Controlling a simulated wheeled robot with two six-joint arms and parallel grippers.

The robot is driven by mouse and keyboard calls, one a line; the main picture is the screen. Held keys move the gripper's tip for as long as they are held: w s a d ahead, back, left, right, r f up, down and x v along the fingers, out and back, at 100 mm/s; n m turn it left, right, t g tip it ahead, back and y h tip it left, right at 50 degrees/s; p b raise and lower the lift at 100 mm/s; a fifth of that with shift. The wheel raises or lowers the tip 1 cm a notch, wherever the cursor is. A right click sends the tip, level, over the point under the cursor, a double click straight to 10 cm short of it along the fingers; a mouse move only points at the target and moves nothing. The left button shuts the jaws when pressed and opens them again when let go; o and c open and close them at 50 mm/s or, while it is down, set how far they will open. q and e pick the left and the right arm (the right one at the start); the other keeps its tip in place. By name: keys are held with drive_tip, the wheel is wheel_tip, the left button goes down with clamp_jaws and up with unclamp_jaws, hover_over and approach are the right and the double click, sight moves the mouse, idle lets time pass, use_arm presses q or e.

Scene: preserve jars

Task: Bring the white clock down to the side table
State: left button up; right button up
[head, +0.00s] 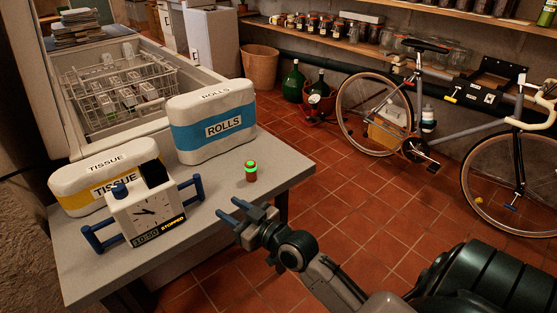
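The white clock (150,213) stands on the grey table (225,205) at the left. It has a square dial, a blue handle on each side, and a blue knob and a black part on top. A display at its base reads "10:50 STOPPED". My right gripper (236,210) is at the table's right edge, to the right of the clock and apart from it. Its two blue fingers are spread and hold nothing. My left gripper is out of view.
A tissue box (78,187) stands behind the clock and a rolls box (210,135) farther back. A small green-lit cylinder (251,172) is on the table near my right gripper. An open chest with a wire basket (85,103) lies behind. Bicycle (375,115) at right; red tiled floor (340,200) is open.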

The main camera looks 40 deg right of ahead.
drive_tip(key=s+f+g+h, duration=0.1)
drive_tip(key=s+f+g, duration=0.35)
drive_tip(key=f, duration=0.45)
drive_tip(key=s+f+g+h, duration=0.25)
drive_tip(key=s+f, duration=0.35)
drive_tip(key=f, duration=0.3)
drive_tip(key=s+d+f+m+g+h, duration=0.1)
drive_tip(key=s+f+g, duration=0.2)
drive_tip(key=s, duration=0.4)
drive_tip(key=s+d+f+m+g+h, duration=0.1)
drive_tip(key=s+f+g, duration=0.3)
drive_tip(key=s, duration=0.4)
drive_tip(key=shift+d+f+g, duration=0.3)
drive_tip(key=shift+d+f, duration=0.25)
drive_tip(key=shift+f, duration=0.35)
